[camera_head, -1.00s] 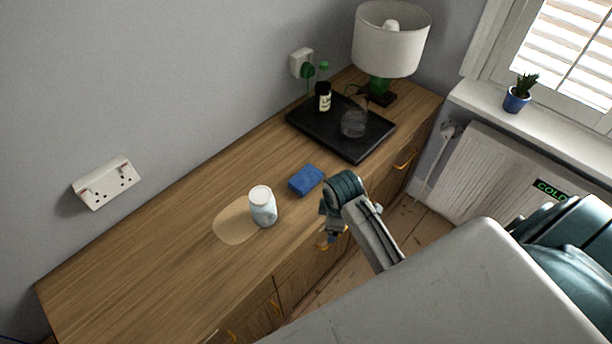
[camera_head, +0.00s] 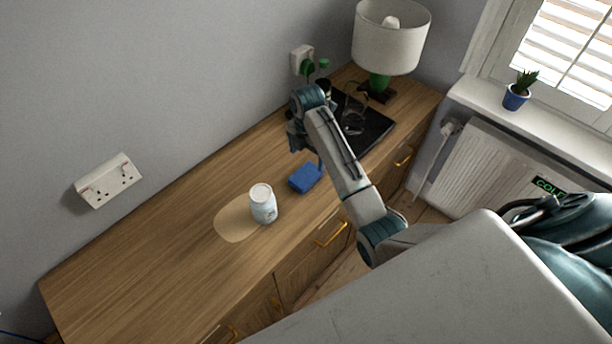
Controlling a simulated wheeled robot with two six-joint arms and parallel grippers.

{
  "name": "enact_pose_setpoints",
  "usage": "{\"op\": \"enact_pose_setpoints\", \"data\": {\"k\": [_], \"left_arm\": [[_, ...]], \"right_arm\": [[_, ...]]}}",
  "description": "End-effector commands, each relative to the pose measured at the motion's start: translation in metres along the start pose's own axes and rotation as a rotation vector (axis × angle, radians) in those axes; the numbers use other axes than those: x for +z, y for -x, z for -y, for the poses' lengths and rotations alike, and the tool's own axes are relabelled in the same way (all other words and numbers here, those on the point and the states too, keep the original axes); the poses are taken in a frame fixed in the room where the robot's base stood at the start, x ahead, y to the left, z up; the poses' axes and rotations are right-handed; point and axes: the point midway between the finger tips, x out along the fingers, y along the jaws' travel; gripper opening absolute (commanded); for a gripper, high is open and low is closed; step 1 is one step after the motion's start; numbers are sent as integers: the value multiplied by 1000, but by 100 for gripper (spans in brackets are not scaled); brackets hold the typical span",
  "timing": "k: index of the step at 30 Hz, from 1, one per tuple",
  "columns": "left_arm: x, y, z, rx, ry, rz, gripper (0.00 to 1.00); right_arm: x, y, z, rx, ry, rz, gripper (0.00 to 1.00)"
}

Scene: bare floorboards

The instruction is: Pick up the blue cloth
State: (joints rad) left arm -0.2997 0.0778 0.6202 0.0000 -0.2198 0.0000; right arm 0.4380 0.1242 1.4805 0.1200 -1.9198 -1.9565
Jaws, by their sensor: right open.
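The blue cloth (camera_head: 304,178) is a small folded block lying on the wooden sideboard top, right of the white jar. My right gripper (camera_head: 303,143) is above and just behind the cloth in the picture, over the sideboard. It is open and empty, and its wrist and forearm partly hide it. The cloth lies apart from the gripper and shows almost whole. My left gripper is not in view.
A white jar (camera_head: 263,205) stands at the edge of a pale spill (camera_head: 234,222) on the sideboard (camera_head: 130,262). A black tray (camera_head: 375,128) with a glass (camera_head: 355,120) and a lamp (camera_head: 391,40) stand behind. The sideboard's left part is clear.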

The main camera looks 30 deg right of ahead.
Motion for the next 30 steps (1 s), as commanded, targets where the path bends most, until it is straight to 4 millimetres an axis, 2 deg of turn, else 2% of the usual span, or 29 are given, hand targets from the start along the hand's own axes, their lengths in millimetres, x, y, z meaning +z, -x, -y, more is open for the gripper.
{"op": "enact_pose_setpoints", "data": {"k": [6,14,22,30], "left_arm": [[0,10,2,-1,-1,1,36],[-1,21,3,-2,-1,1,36],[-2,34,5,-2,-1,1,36],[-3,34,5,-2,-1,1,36]], "right_arm": [[-1,-31,0,-2,-2,-2,85],[1,-48,-3,-2,-4,-1,85],[3,-82,-7,-2,-4,0,85],[3,-90,-7,0,-3,1,85]]}}
